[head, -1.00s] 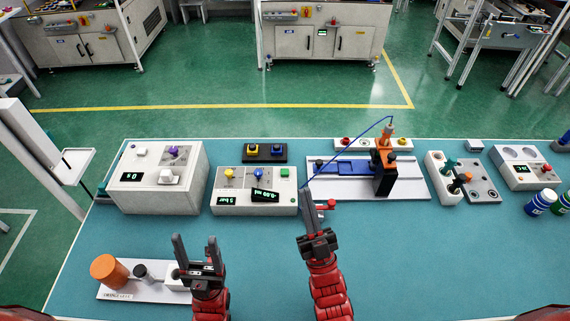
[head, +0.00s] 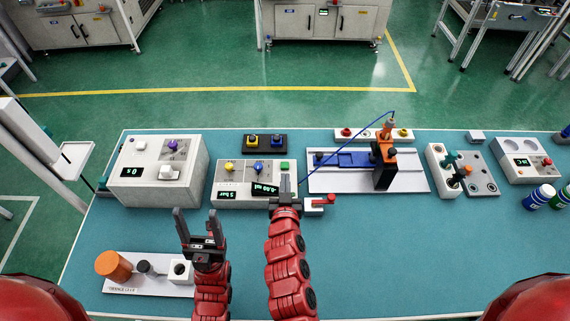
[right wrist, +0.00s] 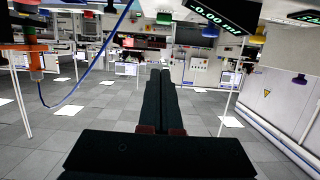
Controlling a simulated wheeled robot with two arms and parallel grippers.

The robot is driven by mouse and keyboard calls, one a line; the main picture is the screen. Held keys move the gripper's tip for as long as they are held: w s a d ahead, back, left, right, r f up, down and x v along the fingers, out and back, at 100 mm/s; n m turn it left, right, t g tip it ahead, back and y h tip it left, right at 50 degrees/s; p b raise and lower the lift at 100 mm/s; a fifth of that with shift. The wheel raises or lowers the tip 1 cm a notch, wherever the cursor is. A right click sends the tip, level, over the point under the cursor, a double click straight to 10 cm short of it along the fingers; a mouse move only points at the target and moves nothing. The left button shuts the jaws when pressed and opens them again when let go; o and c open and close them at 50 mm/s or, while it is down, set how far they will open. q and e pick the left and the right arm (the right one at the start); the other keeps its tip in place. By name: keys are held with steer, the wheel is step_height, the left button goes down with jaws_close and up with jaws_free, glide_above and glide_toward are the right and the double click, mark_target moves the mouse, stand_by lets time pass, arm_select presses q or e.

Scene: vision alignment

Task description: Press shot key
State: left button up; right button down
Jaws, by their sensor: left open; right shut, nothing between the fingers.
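The white dispenser box (head: 228,172) stands mid-table with a yellow knob, a blue knob (head: 258,167), a green button (head: 285,166) and displays reading about 5 bar and 0.00 ml. No label naming a shot key is readable. My right gripper (head: 285,182) is shut and empty, its fingers upright at the box's right front, just below the green button in the picture; contact cannot be told. In the right wrist view the closed fingers (right wrist: 160,85) point ahead, with the 0.00 ml display (right wrist: 212,16) at upper right. My left gripper (head: 196,224) is open and empty.
A small white block with a red lever (head: 329,199) sits right of my right gripper. A white box with a purple knob (head: 145,187) stands left, a blue slide fixture (head: 350,158) right. An orange cylinder (head: 113,266) is front left. The table's front right is clear.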

steer(key=shift+w, duration=0.2)
glide_above(285, 167)
steer(key=s, duration=0.2)
steer(key=shift+w+f, duration=0.25)
steer(key=shift+f, duration=0.95)
step_height(285, 167, down, 3)
steer(key=shift+w+r+b, duration=0.1)
steer(key=shift+b, duration=1)
steer(key=shift+f+b, duration=0.3)
steer(key=shift+f, duration=0.25)
